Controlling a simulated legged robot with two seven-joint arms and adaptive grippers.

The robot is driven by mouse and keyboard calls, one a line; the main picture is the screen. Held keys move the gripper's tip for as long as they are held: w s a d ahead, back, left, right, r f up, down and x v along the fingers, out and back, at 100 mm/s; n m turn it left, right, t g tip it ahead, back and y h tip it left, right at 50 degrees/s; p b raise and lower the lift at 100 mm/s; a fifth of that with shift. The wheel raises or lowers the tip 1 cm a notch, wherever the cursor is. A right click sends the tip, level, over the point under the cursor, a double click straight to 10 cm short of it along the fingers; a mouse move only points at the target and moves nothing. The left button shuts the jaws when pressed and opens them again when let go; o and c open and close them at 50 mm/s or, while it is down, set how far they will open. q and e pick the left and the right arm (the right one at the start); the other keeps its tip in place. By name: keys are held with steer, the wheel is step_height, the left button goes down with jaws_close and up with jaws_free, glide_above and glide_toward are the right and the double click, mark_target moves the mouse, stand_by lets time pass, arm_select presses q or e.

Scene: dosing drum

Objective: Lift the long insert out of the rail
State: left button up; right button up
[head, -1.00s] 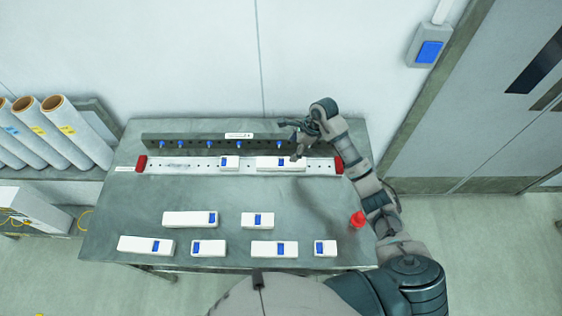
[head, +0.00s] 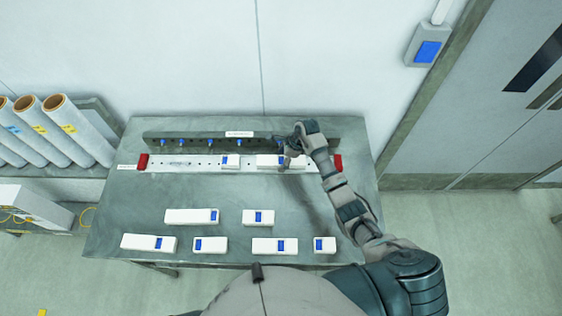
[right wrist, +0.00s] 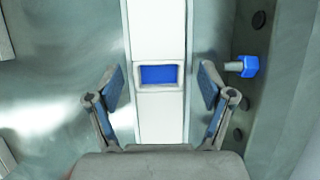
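The rail (head: 190,162) is a long pale bar with red end blocks near the back of the table. The long insert (head: 266,161), white with a blue patch, sits on its right part. A shorter white insert (head: 230,161) sits just left of it. My right gripper (head: 288,161) is over the right part of the long insert and hides some of it. In the right wrist view, its open fingers stand either side of the long insert (right wrist: 159,115), level with the blue patch, with gaps on both sides. My left gripper is not in view.
A dark upright strip (head: 200,141) with blue knobs runs just behind the rail; one blue knob (right wrist: 243,66) is close to the right finger in the wrist view. Several loose white inserts (head: 190,216) lie in two rows at the front. Table between is clear.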

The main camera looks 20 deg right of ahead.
jaws_close()
steer(key=shift+r, duration=0.1)
